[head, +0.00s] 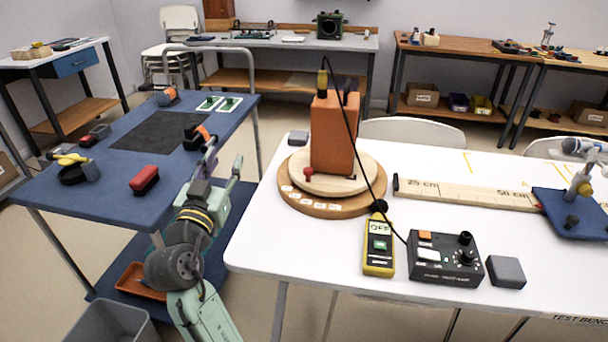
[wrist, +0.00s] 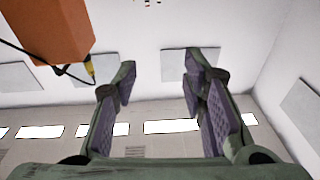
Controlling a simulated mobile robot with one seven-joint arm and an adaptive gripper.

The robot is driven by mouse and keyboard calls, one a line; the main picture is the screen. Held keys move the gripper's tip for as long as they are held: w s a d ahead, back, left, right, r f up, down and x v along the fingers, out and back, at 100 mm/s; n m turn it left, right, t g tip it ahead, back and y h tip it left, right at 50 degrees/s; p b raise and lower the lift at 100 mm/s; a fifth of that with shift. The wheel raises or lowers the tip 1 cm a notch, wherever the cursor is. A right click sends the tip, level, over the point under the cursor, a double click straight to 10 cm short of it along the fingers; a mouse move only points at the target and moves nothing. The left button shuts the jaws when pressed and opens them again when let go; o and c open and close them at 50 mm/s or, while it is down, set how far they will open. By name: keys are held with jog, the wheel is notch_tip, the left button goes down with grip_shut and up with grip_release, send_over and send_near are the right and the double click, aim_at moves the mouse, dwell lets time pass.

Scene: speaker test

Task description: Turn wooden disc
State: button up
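The wooden disc (head: 362,180) is a pale round plate on a darker, wider round base (head: 332,204) with small white labels along its front rim. A red knob (head: 308,172) stands on the disc's left front edge. An orange box-shaped speaker (head: 334,135) stands upright on the disc and hides part of it; it also shows at the upper left of the wrist view (wrist: 48,32). My gripper (head: 224,152) is raised left of the disc and apart from it, near the blue bench's right edge. In the wrist view its fingers (wrist: 160,68) are spread, with nothing between them.
On the white table (head: 310,250) are a yellow meter (head: 379,247) reading OFF, a black control box (head: 444,258), a grey block (head: 506,271) and a wooden ruler (head: 465,193). A black cable runs from the speaker's top towards the control box. A blue bench (head: 110,185) stands left.

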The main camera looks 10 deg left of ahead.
aim_at(306, 173)
jog(key=d+f+m+g+h, duration=0.1)
jog(key=d+f+h, duration=0.1)
jog(key=d, duration=0.1)
jog(key=w+d+f+m+g+h, duration=0.1)
jog(key=d+f+h, duration=0.2)
jog(key=d+f+m+h, duration=0.2)
jog(key=d+f, duration=0.1)
jog(key=d, duration=0.1)
jog(key=shift+w+f+g+h, duration=0.1)
jog(key=shift+w+g+h, duration=0.2)
jog(key=shift+g, duration=0.1)
jog(key=shift+d+f+m+h, duration=0.15)
jog(key=shift+d+m+h, duration=0.15)
jog(key=shift+d, duration=0.05)
jog(key=p+x, duration=0.3)
jog(key=x, duration=0.7)
jog(key=shift+w, duration=0.25)
jog(key=shift+c, duration=0.5)
grip_shut()
